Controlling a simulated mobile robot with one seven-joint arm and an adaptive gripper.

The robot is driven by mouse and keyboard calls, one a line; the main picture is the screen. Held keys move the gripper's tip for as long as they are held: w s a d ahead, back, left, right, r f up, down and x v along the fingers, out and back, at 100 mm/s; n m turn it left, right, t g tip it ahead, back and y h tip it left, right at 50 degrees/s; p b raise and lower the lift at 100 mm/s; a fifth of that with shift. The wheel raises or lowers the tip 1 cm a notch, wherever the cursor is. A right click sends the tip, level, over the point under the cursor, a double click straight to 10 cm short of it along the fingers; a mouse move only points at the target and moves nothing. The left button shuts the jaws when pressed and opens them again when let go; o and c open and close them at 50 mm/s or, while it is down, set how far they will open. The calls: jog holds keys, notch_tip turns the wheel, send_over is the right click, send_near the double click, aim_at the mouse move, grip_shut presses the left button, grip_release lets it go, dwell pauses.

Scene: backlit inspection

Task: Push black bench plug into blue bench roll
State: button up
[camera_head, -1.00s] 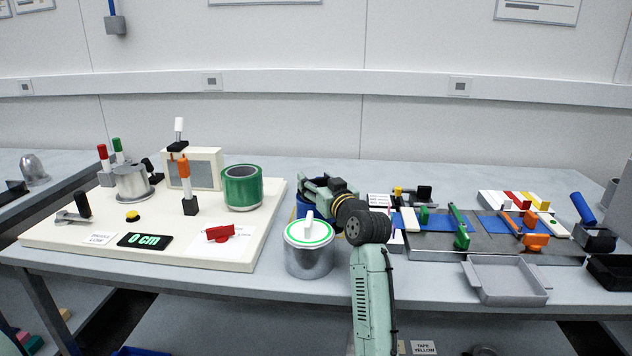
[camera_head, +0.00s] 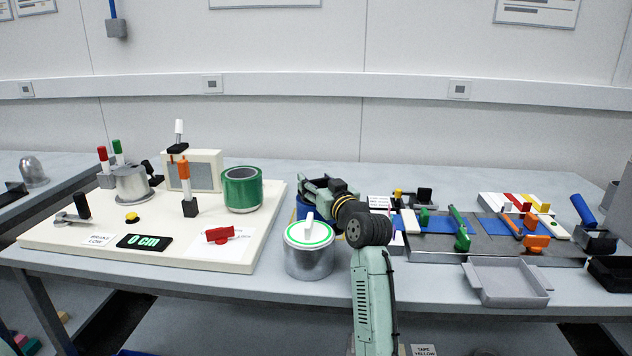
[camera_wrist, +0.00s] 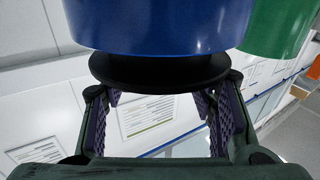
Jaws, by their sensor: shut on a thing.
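The blue bench roll (camera_wrist: 160,25) fills the top of the wrist view. In the head view the roll (camera_head: 301,208) is mostly hidden behind my gripper and a metal can. The black bench plug (camera_wrist: 160,75) is a dark disc right against the roll's near end in the wrist view. My gripper (camera_wrist: 162,90) is shut on the plug, with a finger at each side of it. It also shows in the head view (camera_head: 318,190), where the plug is hidden. I cannot tell how far the plug sits inside the roll.
A metal can (camera_head: 309,260) with a green-ringed lid stands just in front of the gripper. A green roll (camera_head: 242,190) stands to the left on a cream board (camera_head: 75,238). Colored tools and a grey tray (camera_head: 507,285) lie to the right.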

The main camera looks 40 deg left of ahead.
jog(key=shift+w+f, duration=0.15)
jog(key=shift+f, duration=0.5)
jog(key=shift+w+f, duration=0.15)
jog(key=shift+f, duration=0.5)
jog(key=shift+d+r+p, duration=0.1)
jog(key=shift+r+p, duration=0.4)
jog(key=shift+r, duration=0.15)
jog(key=shift+w+r, duration=0.15)
jog(key=shift+r, duration=0.05)
jog(key=shift+s+a, duration=0.2)
jog(key=shift+a, duration=0.05)
